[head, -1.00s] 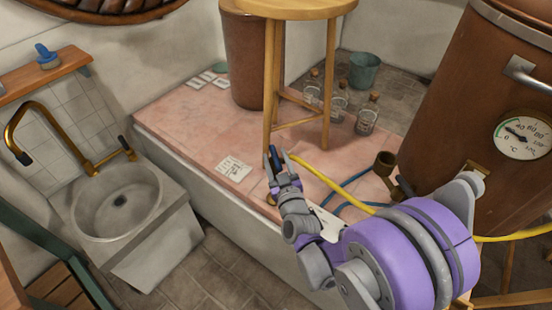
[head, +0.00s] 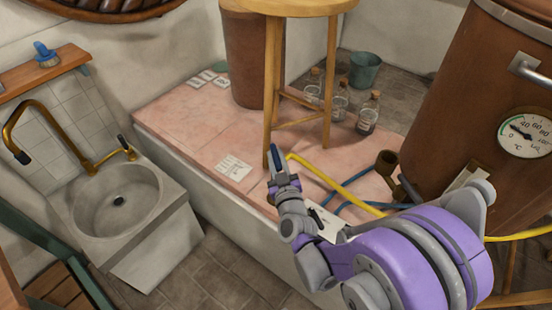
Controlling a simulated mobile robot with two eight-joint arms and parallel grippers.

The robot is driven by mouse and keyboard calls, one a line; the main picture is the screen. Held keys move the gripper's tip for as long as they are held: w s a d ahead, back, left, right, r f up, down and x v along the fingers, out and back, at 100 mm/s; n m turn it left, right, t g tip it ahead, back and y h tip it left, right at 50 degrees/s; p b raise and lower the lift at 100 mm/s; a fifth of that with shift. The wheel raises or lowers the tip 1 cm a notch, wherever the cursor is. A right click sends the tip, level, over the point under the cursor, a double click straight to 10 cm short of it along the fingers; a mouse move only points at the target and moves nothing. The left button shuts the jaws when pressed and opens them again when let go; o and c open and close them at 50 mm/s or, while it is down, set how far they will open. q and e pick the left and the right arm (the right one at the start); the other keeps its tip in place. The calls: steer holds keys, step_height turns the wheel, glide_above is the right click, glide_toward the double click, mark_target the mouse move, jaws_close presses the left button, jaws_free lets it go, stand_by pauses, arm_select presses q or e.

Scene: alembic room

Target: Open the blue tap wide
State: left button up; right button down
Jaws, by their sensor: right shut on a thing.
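My right gripper (head: 277,168) is at the front part of the pink platform, by the leg of the wooden stool. Its fingers are shut on a narrow upright blue piece, which looks like the handle of the blue tap (head: 273,155). The fingers cover most of it, and the tap's body is largely hidden behind my gripper and wrist. How far the tap is turned cannot be told. My left gripper is not in view.
A wooden stool (head: 270,80) stands close behind the gripper. Yellow (head: 330,183) and blue (head: 352,180) hoses run to the right, near a copper vessel (head: 450,110) with a dial. A sink (head: 120,210) is at left. Glass bottles (head: 369,113) stand behind.

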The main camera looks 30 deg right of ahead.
steer(key=shift+a+f+m+g+h+b, duration=0.1)
steer(key=shift+m+g+h+b, duration=0.1)
steer(key=shift+m+h+b, duration=0.3)
steer(key=shift+a+f+m+g+h+b, duration=0.1)
steer(key=shift+m+g+h+b, duration=0.15)
steer(key=shift+h+b, duration=0.4)
steer(key=shift+w+a+m+g+h+b, duration=0.1)
steer(key=shift+m+g+h+b, duration=0.3)
steer(key=shift+m+g+h, duration=0.45)
steer(key=shift+w+a+r+m+g+h+b, duration=0.1)
steer(key=shift+w+a+m+g+h+b, duration=0.05)
steer(key=shift+m+g+h, duration=1.3)
steer(key=shift+w+a+r+m+g+h+b, duration=0.1)
steer(key=shift+w+m+g+h+b, duration=0.05)
steer(key=shift+m+g+h, duration=1.3)
steer(key=shift+h, duration=0.3)
steer(key=c, duration=0.8)
jaws_free()
steer(key=shift+o, duration=0.2)
